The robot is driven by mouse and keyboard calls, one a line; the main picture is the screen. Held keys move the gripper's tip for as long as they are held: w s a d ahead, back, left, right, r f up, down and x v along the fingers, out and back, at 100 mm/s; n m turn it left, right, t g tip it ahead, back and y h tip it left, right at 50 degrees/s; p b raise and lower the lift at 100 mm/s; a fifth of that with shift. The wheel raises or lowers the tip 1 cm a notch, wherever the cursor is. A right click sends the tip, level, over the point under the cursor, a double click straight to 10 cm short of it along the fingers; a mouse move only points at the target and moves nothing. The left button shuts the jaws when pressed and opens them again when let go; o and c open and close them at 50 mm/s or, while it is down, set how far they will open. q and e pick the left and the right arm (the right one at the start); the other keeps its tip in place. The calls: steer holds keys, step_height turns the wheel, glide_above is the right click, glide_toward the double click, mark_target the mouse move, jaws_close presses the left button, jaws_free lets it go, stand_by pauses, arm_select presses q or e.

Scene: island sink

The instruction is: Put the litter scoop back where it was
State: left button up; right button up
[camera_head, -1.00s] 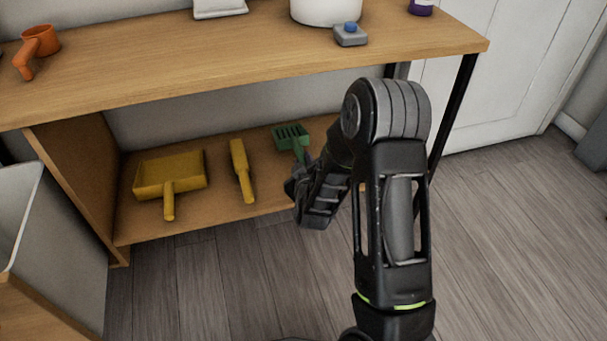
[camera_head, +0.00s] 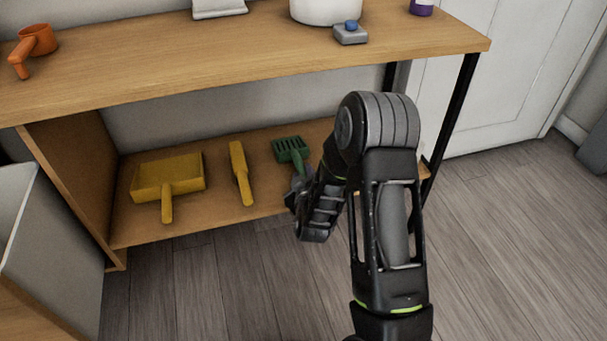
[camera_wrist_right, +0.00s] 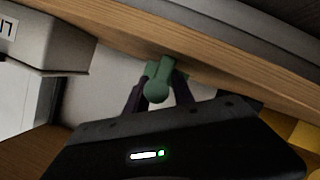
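The green slotted litter scoop (camera_head: 290,149) is at the right part of the lower wooden shelf, its slotted head toward the back. Its handle (camera_wrist_right: 158,82) shows between the two dark fingers in the right wrist view. My right gripper (camera_head: 299,186) is at the shelf's front edge, with its fingers close against both sides of the handle, so it looks shut on the scoop. Whether the scoop rests on the shelf or hangs just above it, I cannot tell. My right forearm hides the shelf's right end. My left gripper is not in view.
A yellow dustpan (camera_head: 167,176) and a yellow brush (camera_head: 241,173) lie to the left on the lower shelf (camera_head: 216,211). The tabletop (camera_head: 250,58) above bears an orange scoop-like cup (camera_head: 36,43), a white container (camera_head: 325,8) and a grey block with a blue top (camera_head: 350,34).

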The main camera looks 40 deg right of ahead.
stand_by(0.3)
steer(key=shift+s+a+r, duration=0.1)
steer(key=shift+r, duration=0.15)
steer(key=p+v, duration=0.6)
steer(key=v, duration=0.5)
steer(key=shift+s, duration=0.3)
steer(key=shift+a, duration=0.15)
